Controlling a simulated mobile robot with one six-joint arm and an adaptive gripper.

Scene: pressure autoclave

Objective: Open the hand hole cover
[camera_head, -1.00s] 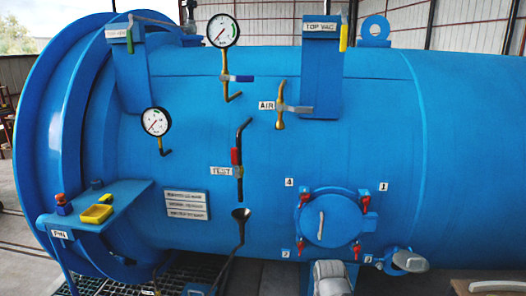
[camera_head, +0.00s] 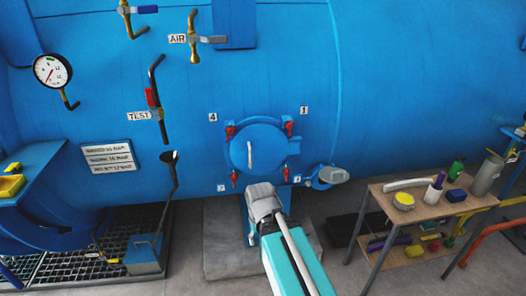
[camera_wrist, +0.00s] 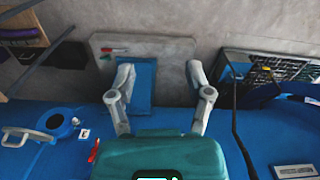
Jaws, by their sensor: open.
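The round blue hand hole cover (camera_head: 255,148) is on the side of the big blue vessel, with a pale upright handle (camera_head: 250,152). It looks shut. Red clamps sit around it, such as the upper left clamp (camera_head: 230,131) and lower right clamp (camera_head: 286,174), by small number labels. My gripper (camera_wrist: 159,72) is open and empty in the wrist view, its two grey fingers apart above a blue support on a concrete slab. My teal gripper body covers part of the vessel there; one red clamp (camera_wrist: 94,150) shows beside it. The fingertips cannot be made out in the head view.
A side port with a grey lever (camera_head: 330,176) juts out right of the cover. A small wooden table (camera_head: 425,208) with tools and containers stands at the right. A valve pipe with a funnel (camera_head: 169,158) and a floor grate (camera_head: 70,240) are at the left.

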